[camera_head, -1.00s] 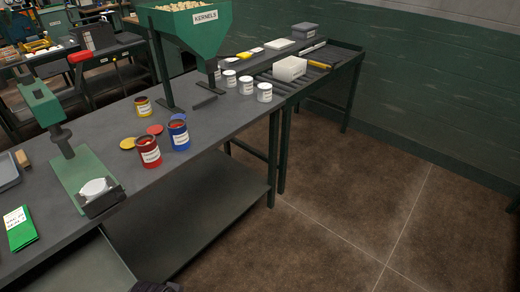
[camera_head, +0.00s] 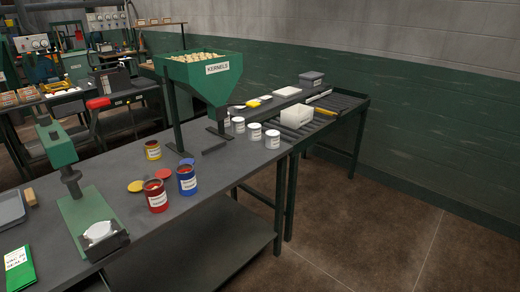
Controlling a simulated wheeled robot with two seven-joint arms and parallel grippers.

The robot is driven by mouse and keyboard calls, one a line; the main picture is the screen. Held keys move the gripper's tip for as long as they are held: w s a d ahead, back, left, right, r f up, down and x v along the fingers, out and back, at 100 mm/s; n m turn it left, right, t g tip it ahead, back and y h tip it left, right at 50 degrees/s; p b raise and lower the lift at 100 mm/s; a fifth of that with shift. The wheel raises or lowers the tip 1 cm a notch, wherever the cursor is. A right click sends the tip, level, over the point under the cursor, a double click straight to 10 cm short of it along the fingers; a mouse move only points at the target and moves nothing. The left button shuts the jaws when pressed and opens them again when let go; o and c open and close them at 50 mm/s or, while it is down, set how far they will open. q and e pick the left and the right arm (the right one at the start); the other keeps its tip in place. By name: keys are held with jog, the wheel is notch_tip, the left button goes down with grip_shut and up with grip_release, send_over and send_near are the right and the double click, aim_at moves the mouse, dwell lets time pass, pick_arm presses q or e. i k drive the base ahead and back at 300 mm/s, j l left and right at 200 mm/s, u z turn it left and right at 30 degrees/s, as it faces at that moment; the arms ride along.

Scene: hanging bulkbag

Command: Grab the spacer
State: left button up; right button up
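No object is labelled as the spacer, and I cannot tell for sure which one it is. A small tan block (camera_head: 31,197) lies at the left of the grey workbench (camera_head: 120,166), beside a grey tray. A short dark bar (camera_head: 214,150) lies near the foot of the green kernels hopper (camera_head: 200,82). Neither of my grippers is in view.
A green press (camera_head: 64,160) stands at the left with a white round piece at its base. White cans and a white bin (camera_head: 297,116) are further right. Open floor lies right.

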aim_at(99, 232)
jog(key=u, duration=1.25)
jog(key=i+j+z, duration=0.15)
jog(key=j, duration=0.5)
jog(key=j+z, duration=0.15)
jog(key=j, duration=0.55)
